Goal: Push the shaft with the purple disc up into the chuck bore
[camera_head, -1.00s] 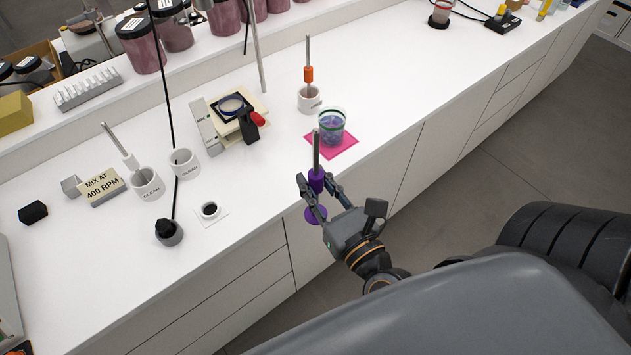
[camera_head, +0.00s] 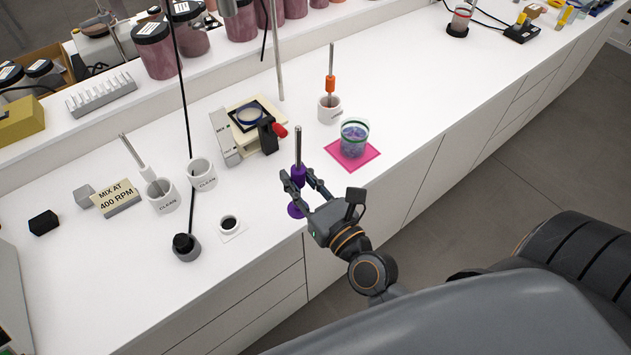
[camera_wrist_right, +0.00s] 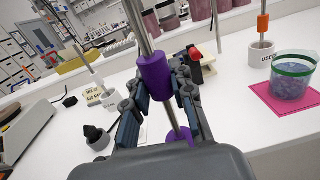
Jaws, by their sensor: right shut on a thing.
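My right gripper (camera_head: 299,181) is shut on the purple collar (camera_head: 299,172) of a steel shaft (camera_head: 298,143). It holds the shaft upright near the bench's front edge, left of the pink mat. The purple disc (camera_head: 296,210) is at the shaft's lower end, below the fingers. In the right wrist view the fingers (camera_wrist_right: 160,92) flank the purple collar (camera_wrist_right: 155,75), and part of the disc (camera_wrist_right: 180,135) shows below. My left gripper is not in view.
A beaker (camera_head: 354,138) stands on the pink mat (camera_head: 371,153). A white cup (camera_head: 330,112) holds a shaft with an orange collar (camera_head: 330,84). White cups (camera_head: 202,176), a small device (camera_head: 224,141) and a stand rod (camera_head: 276,60) are behind and left.

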